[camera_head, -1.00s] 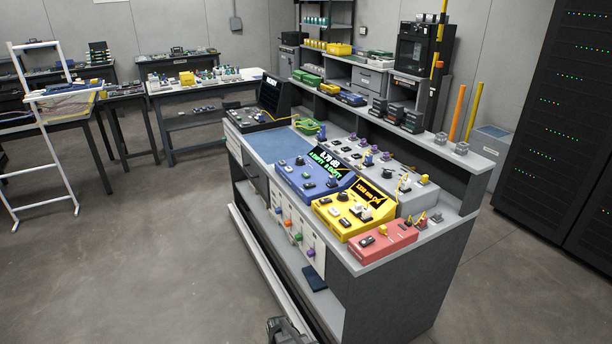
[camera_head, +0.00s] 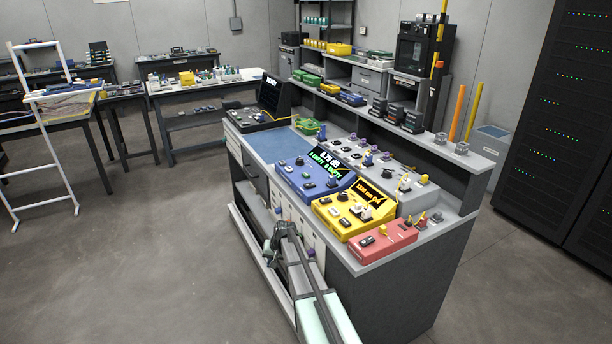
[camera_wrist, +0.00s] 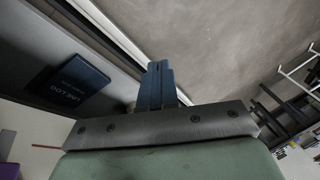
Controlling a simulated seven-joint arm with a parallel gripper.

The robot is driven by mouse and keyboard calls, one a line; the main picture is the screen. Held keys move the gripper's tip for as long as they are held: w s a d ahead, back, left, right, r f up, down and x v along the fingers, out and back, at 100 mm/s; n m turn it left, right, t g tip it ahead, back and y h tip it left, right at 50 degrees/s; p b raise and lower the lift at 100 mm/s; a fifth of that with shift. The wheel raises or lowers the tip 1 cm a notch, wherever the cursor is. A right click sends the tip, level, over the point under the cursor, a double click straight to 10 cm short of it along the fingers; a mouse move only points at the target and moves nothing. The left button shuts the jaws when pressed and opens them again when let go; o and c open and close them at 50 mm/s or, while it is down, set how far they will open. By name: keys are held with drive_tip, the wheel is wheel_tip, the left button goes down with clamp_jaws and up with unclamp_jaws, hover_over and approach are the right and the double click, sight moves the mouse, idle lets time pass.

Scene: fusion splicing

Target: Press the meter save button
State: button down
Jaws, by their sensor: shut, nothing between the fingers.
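A blue bench meter (camera_head: 315,177) with a lit green-and-white screen (camera_head: 328,161) and several small buttons stands on the workbench. A yellow meter-like box (camera_head: 352,210) with an orange-lit screen (camera_head: 375,193) stands beside it. I cannot read which button is the save button. My gripper (camera_head: 270,256) is low at the bench's front side, below the top and apart from both boxes. In the wrist view its blue fingers (camera_wrist: 157,86) are together with nothing between them. No meter shows in the wrist view.
A red box (camera_head: 383,240) sits at the bench's near corner. A grey box with several knobs (camera_head: 400,190) stands behind the meters. A dark log book (camera_wrist: 70,84) lies on the lower shelf.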

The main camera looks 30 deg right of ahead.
drive_tip(key=w+d+r+t, duration=0.2)
drive_tip(key=w+d+r, duration=0.4)
drive_tip(key=w+r, duration=0.35)
wheel_tip(320, 180, up, 27)
drive_tip(key=m+t+h, duration=0.1)
drive_tip(key=m+t, duration=0.2)
drive_tip(key=t, duration=0.1)
hover_over(308, 175)
drive_tip(key=shift+f, duration=0.1)
drive_tip(key=shift+f, duration=4.35)
drive_tip(key=shift+f, duration=0.15)
drive_tip(key=shift+f, duration=0.25)
